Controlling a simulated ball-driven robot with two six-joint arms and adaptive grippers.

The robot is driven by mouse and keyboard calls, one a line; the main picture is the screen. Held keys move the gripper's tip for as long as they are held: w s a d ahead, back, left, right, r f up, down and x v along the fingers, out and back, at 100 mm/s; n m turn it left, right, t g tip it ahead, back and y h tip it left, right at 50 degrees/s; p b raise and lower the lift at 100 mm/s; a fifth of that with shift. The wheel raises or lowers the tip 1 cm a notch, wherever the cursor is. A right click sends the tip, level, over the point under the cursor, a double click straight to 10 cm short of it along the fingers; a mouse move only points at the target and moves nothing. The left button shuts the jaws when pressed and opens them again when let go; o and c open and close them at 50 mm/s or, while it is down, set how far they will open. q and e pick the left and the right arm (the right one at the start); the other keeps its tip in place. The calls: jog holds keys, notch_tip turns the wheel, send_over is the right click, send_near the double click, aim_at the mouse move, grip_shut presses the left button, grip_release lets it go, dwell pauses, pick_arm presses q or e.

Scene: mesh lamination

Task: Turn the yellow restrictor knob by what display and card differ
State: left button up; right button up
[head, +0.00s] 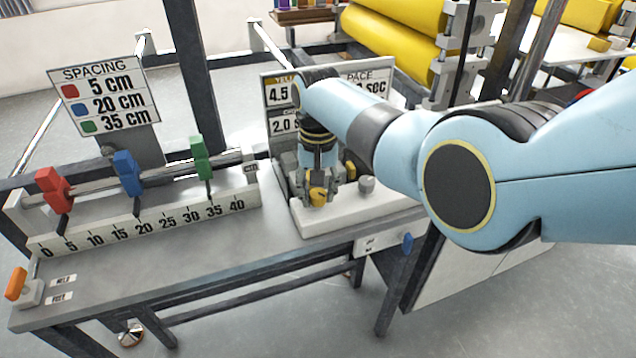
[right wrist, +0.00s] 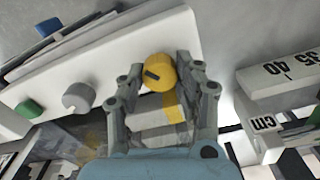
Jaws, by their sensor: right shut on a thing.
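The yellow restrictor knob (head: 318,194) sits on the white block (head: 345,217) at the bench's right end. My right gripper (head: 319,201) is around it, shut on it. In the right wrist view, the yellow knob (right wrist: 161,72) lies between the fingertips, with a dark mark on its face. Behind my arm, the display (head: 281,97) reads 4.5 under a yellow label and 2.0 with a cut-off unit below. The PACE card (head: 378,76) ends in "sec"; my arm hides the rest of its number. My left gripper is not in view.
A grey knob (head: 366,184) stands right of the yellow one. On the left, red (head: 53,188), blue (head: 127,173) and green (head: 201,158) clamps sit on a rail above a cm scale (head: 140,222). A SPACING card (head: 104,95) stands behind them. Yellow rolls (head: 395,35) are at the back.

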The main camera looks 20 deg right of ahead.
aim_at(317, 192)
jog(key=n+p, duration=0.1)
jog(key=n, duration=0.3)
jog(key=shift+r+n+p, duration=0.1)
jog(key=shift+n+p, duration=0.7)
jog(key=shift+n, duration=2)
jog(key=o, duration=1.1)
jog(key=shift+o, duration=0.2)
notch_tip(317, 192, up, 12)
